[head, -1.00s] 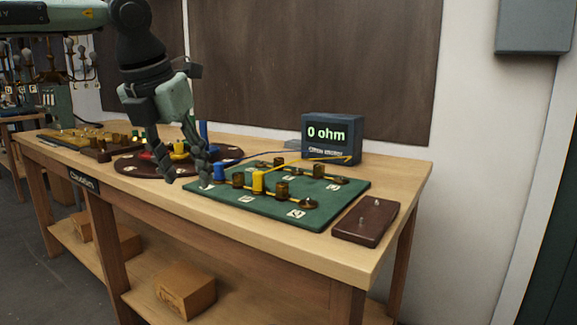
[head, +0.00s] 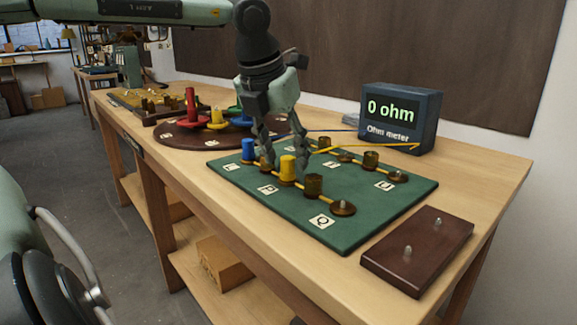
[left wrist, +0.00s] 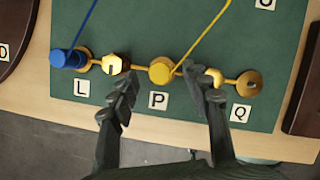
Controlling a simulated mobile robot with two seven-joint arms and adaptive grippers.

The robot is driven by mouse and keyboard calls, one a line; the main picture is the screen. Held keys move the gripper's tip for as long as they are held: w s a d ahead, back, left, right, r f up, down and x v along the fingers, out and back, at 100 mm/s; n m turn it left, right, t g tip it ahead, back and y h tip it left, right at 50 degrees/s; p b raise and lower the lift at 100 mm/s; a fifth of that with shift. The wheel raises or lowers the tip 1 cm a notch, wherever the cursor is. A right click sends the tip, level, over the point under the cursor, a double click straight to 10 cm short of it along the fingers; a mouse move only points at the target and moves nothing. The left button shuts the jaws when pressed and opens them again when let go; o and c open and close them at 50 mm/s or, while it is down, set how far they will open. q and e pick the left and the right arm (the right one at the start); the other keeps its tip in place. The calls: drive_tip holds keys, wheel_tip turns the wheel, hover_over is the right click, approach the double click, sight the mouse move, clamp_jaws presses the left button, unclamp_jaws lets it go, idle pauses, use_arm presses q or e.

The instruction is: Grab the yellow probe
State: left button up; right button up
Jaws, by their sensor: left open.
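The yellow probe (head: 288,167) stands upright on the brass strip at the front of the green board (head: 232,170), near label P. Its yellow wire runs back to the ohm meter (head: 400,115), which reads 0 ohm. My left gripper (head: 284,148) is open and points down just above and around the yellow probe. In the left wrist view, the yellow probe (left wrist: 160,70) lies between the two spread fingertips (left wrist: 157,78). The fingers do not appear closed on it. The blue probe (head: 248,150) stands at the left end of the strip, near label L. My right gripper is not in view.
Brass posts stand near the yellow probe, one at its right (head: 314,185). A dark round tray (head: 165,136) with coloured pieces lies left of the board. A brown block (head: 417,250) with two pins sits at the right. The bench front is clear.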

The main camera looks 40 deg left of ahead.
use_arm(q)
drive_tip(key=shift+x, duration=1.25)
clamp_jaws()
drive_tip(key=shift+r, duration=0.15)
